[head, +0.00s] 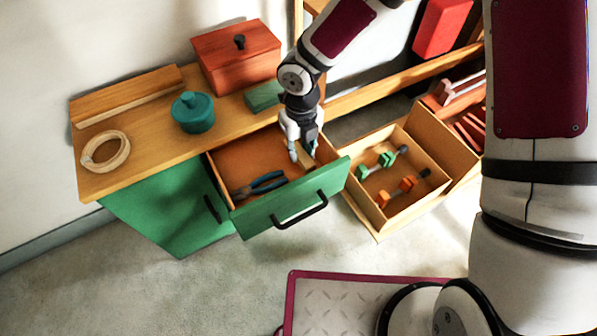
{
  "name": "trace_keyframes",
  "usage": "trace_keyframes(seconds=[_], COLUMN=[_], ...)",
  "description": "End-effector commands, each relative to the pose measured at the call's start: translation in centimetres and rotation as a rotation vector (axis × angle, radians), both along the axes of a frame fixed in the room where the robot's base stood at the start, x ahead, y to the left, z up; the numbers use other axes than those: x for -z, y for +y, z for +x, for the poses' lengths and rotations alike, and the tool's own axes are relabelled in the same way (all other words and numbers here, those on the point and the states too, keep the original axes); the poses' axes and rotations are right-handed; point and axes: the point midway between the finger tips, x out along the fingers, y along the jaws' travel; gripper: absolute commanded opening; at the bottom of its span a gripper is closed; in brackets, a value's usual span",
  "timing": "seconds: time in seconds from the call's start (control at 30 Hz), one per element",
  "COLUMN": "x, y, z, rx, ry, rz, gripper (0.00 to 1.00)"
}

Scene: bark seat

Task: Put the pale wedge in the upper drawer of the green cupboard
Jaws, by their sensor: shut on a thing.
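The green cupboard (170,208) stands against the wall with a wooden top. Its upper drawer (232,157) is pulled out, with a green front and a dark handle. My gripper (303,158) points down over the right part of the open drawer. It is shut on the pale wedge (306,159), which is small and partly hidden by the fingers. I cannot tell whether the wedge touches the drawer floor. Blue-handled pliers (262,185) lie in the front left part of the drawer.
The cupboard top holds a wooden ring (88,155), a teal pot (193,113), a red-brown box (236,62) and a green block (262,96). A wooden tray (378,226) with green and orange pieces stands right of the drawer.

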Motion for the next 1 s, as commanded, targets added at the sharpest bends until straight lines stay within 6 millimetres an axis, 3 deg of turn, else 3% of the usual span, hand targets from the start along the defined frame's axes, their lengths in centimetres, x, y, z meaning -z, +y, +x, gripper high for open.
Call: trace_keyframes(seconds=[0.03,0.13,0.43,0.63,1.0], x=[1.7,3.4,5.5,8.3,8.6], y=[0.0,0.0,0.0,0.0,0.0], z=[-0.1,0.0,0.0,0.0,0.0], rx=[-0.002,-0.002,0.000,-0.001,0.001], ry=[0.002,0.001,0.000,0.001,0.000], rz=[-0.002,-0.001,0.000,-0.001,0.000], gripper=[0.01,0.01,0.01,0.01,0.01])
